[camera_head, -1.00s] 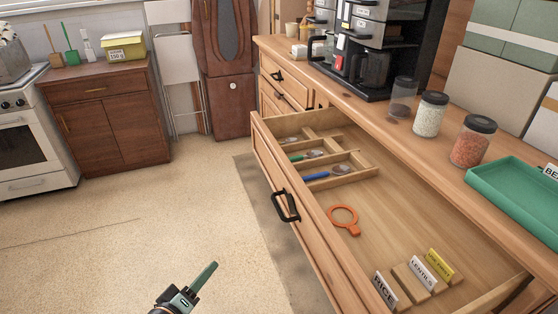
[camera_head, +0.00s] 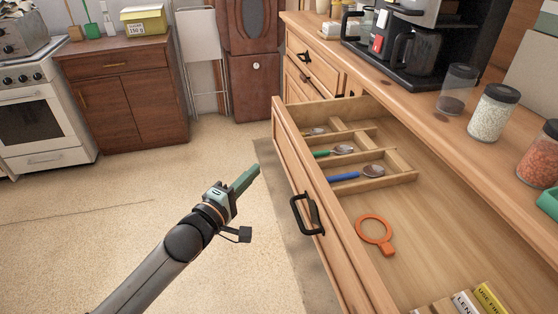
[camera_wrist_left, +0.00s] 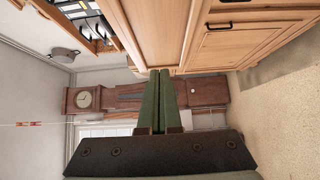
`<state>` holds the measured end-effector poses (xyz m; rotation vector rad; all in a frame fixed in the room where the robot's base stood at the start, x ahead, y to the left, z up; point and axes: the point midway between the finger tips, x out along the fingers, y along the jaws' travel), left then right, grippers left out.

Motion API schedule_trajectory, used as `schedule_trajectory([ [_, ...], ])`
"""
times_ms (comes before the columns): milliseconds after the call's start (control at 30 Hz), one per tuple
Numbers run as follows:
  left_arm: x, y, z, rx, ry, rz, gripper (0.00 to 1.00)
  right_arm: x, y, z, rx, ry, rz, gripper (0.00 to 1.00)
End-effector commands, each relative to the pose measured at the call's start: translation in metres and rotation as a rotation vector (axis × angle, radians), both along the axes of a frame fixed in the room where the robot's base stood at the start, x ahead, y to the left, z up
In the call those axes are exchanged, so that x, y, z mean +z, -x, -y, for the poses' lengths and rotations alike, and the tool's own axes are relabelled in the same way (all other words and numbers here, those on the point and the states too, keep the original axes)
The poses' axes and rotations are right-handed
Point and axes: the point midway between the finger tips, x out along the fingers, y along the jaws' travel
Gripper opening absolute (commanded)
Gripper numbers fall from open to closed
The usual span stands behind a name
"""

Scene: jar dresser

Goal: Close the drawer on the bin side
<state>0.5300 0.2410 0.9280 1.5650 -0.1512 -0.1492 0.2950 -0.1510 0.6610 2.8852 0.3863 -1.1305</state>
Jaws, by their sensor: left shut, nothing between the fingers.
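The open drawer (camera_head: 333,228) sticks out from the wooden dresser, with a black handle (camera_head: 307,214) on its front. My left gripper (camera_head: 246,179) is shut and empty, in the air to the left of the drawer front and apart from it. In the left wrist view its green fingers (camera_wrist_left: 158,100) are together, and wooden dresser fronts (camera_wrist_left: 215,62) show beyond them. The drawer holds spoons in a divided tray (camera_head: 402,160), an orange ring (camera_head: 375,234) and label blocks (camera_head: 465,303). No bin can be made out. My right gripper is not in view.
On the dresser top stand a coffee machine (camera_head: 418,50), a clear jar (camera_head: 456,90), a jar of white grains (camera_head: 493,112) and a jar of orange contents (camera_head: 541,158). A brown cabinet (camera_head: 125,95) and a stove (camera_head: 38,120) stand at left. The floor before the drawer is clear.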

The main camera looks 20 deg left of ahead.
Motion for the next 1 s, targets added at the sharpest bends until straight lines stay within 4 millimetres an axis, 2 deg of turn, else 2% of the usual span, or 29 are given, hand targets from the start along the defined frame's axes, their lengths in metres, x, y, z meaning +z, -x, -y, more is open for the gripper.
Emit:
schedule_trajectory([
  [300, 0.0, -0.049, 0.01, 0.0, -0.002, 0.0, 0.0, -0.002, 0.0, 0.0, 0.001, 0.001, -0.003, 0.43],
  [400, 0.0, -0.057, 0.026, -0.002, 0.002, 0.001, 0.0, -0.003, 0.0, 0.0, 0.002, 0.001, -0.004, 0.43],
  [633, -0.001, -0.067, 0.041, 0.0, 0.0, -0.002, 0.0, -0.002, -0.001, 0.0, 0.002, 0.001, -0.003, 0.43],
  [1000, -0.001, -0.067, 0.042, 0.0, 0.0, -0.002, 0.0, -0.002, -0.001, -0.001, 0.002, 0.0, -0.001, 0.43],
])
